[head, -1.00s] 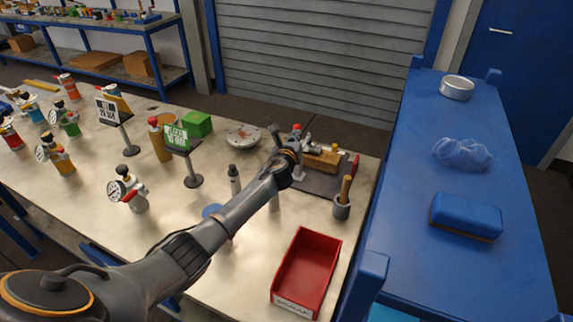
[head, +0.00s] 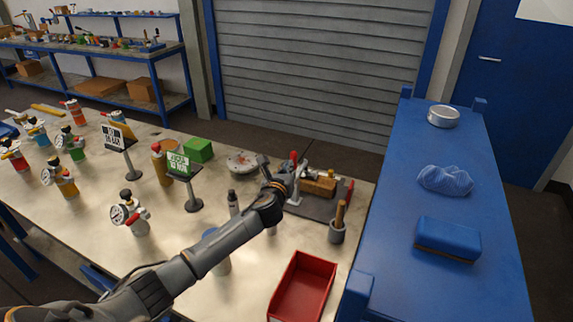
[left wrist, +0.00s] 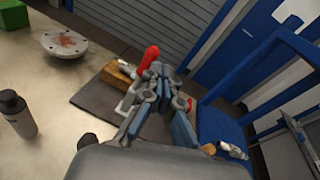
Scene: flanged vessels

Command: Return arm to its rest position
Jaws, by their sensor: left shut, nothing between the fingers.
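My left arm reaches from the lower left over the workbench (head: 80,228) in the head view. My left gripper (head: 275,175) is above the bench, near the dark mat with the red-handled toggle clamp (head: 295,172). In the left wrist view my left gripper (left wrist: 165,78) is shut with nothing between its fingers. The clamp's red handle (left wrist: 148,58) shows behind the fingers there. I cannot tell the exact gap between gripper and clamp. My right gripper is in neither view.
A red tray (head: 303,288) and a grey cup with a wooden handle (head: 337,232) are right of the arm. Gauged vessels (head: 132,213), two sign stands and a green box (head: 198,150) are left. A blue cart (head: 470,285) stands right of the bench.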

